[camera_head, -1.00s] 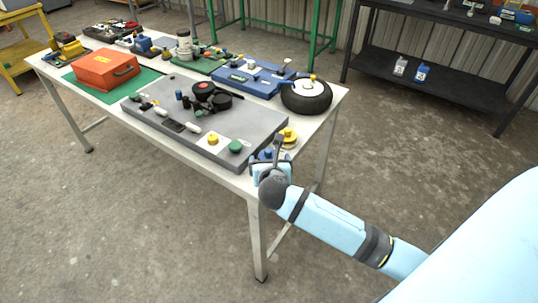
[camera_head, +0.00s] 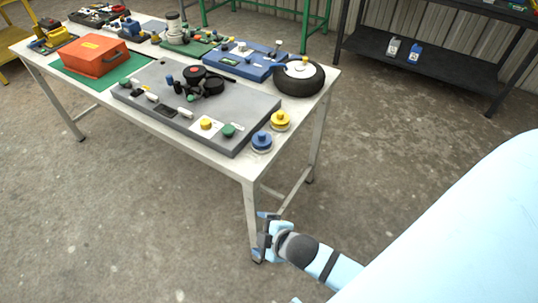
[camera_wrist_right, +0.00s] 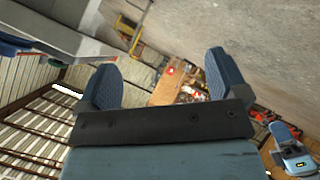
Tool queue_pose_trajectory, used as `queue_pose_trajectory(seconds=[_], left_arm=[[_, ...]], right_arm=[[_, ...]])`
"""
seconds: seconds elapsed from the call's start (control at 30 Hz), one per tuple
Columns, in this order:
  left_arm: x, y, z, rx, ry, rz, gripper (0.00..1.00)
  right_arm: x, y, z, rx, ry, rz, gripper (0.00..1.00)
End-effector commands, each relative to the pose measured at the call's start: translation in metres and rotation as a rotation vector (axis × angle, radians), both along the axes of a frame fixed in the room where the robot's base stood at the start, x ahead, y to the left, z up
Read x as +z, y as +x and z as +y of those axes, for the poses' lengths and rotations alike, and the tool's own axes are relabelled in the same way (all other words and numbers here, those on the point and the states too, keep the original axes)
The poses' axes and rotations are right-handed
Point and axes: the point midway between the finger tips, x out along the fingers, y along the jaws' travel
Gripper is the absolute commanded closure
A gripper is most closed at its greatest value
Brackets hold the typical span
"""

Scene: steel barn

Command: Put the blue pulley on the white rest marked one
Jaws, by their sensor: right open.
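The blue pulley (camera_head: 262,140) sits at the near right corner of the pale table, with its knob up. A whitish disc edge (camera_head: 261,150) shows beneath it; no number can be read there. A yellow pulley (camera_head: 280,119) sits just behind it, also on a pale round base. My right gripper (camera_head: 261,235) is open and empty, below and in front of the table corner, apart from the blue pulley. In the right wrist view its two blue fingers (camera_wrist_right: 161,78) stand wide apart with nothing between them. My left gripper is not in view.
A grey panel (camera_head: 150,92) with knobs and switches fills the table's near middle. A black wheel (camera_head: 312,82) lies behind the pulleys. An orange box (camera_head: 84,55) stands left. Open concrete floor lies right of the table.

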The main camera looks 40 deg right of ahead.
Motion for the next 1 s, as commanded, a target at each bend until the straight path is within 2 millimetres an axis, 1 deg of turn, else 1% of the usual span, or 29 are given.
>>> queue_pose_trajectory(seconds=[0.03,0.1,0.2,0.3,0.4,0.6,0.67,0.73,0.77,0.87,0.97,1.0], left_arm=[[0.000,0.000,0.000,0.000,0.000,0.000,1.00],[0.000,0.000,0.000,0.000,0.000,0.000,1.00],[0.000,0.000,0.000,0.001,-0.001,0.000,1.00],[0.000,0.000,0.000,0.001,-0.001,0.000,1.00],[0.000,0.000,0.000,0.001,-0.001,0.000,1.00],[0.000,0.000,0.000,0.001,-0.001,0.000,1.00],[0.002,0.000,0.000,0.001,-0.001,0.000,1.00],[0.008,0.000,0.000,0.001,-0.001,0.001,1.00],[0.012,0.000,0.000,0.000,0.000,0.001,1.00],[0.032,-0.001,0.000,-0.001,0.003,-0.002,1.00],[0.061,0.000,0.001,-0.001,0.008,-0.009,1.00],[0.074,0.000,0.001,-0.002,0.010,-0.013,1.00]], right_arm=[[-0.007,-0.015,0.005,-0.088,0.158,0.026,0.08],[-0.012,-0.028,0.009,-0.205,0.362,0.054,0.08],[-0.016,-0.042,0.012,-0.327,0.567,0.084,0.08],[-0.018,-0.048,0.013,-0.393,0.674,0.098,0.08],[-0.018,-0.050,0.013,-0.413,0.706,0.102,0.08],[-0.017,-0.049,0.013,-0.412,0.705,0.101,0.08],[-0.015,-0.049,0.013,-0.412,0.703,0.102,0.08],[-0.009,-0.049,0.013,-0.410,0.702,0.100,0.08],[-0.005,-0.050,0.013,-0.410,0.701,0.100,0.08],[0.015,-0.050,0.012,-0.408,0.697,0.098,0.08],[0.042,-0.051,0.011,-0.405,0.691,0.093,0.08],[0.054,-0.051,0.010,-0.403,0.689,0.089,0.08]])
